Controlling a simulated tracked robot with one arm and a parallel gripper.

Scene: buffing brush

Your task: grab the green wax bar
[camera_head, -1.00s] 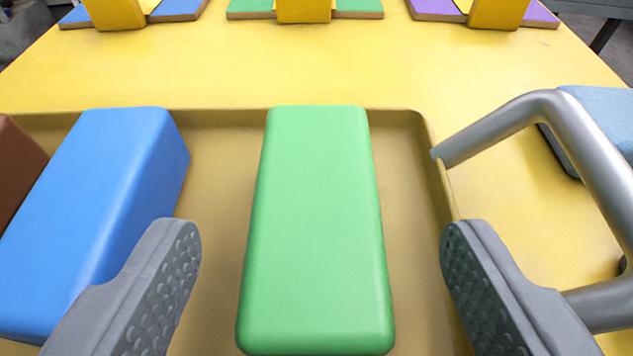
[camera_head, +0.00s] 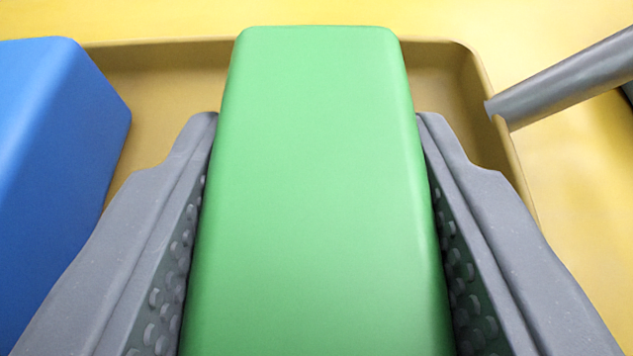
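The green wax bar (camera_head: 315,190) stands in the middle of the view, running from near the tray's far wall down past the bottom edge. My gripper (camera_head: 316,125) has one grey finger on each side of it. Both fingertips appear to touch the bar's long sides, so the gripper looks shut on it. The fingers' studded inner faces show in part beside the bar. The bar's near end is out of view, and its underside is hidden. No clear gap below it can be seen.
A tan tray (camera_head: 165,75) with a raised rim surrounds the bar. A blue bar (camera_head: 55,170) lies in it at the left, close to my left finger. A grey metal handle (camera_head: 565,78) meets the tray's right wall. Yellow tabletop (camera_head: 580,165) lies beyond.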

